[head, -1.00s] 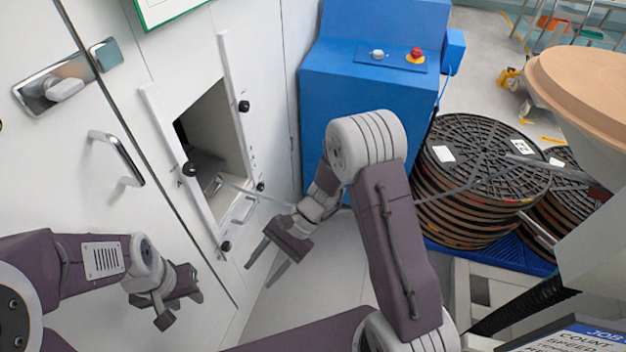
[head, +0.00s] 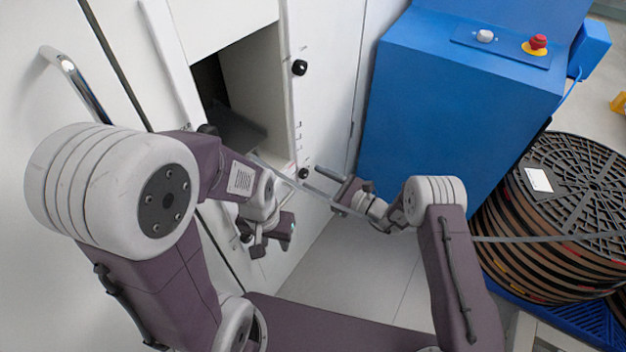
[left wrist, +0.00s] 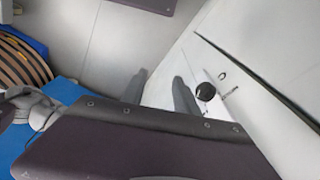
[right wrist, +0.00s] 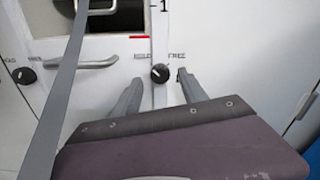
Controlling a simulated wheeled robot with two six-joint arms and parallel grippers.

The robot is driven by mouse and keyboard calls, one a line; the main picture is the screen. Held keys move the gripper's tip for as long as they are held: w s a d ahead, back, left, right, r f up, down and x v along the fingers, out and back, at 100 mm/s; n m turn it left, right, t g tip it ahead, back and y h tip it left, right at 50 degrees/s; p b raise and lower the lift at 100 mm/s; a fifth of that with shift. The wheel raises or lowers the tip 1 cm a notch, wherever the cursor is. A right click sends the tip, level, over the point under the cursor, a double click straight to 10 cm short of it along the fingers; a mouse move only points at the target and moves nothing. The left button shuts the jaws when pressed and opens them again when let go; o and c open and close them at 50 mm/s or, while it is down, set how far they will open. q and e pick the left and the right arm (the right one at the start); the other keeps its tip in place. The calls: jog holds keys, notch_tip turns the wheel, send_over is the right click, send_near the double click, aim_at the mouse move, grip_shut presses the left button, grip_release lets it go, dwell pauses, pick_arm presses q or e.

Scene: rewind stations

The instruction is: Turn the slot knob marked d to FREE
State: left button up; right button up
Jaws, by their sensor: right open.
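Several black slot knobs sit around the opening in the white panel; I cannot read a letter d on any. In the right wrist view one knob (right wrist: 160,73) sits between the words HOLD and FREE; its pointer direction is unclear. My right gripper (right wrist: 160,90) is open, its fingers either side of and just below that knob in the picture. In the head view this gripper (head: 312,178) is beside the lower right knob (head: 304,173). My left gripper (head: 271,246) is lower on the panel, its fingers apart; a black knob (left wrist: 205,92) shows right of them.
A grey strip (right wrist: 63,95) runs from the opening past my right arm towards the reel stack (head: 570,190). A metal handle (right wrist: 85,63) and another knob (right wrist: 24,75) lie left of the right gripper. A blue cabinet (head: 460,110) stands right of the panel.

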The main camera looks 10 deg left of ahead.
jog(key=shift+x, duration=1)
grip_shut()
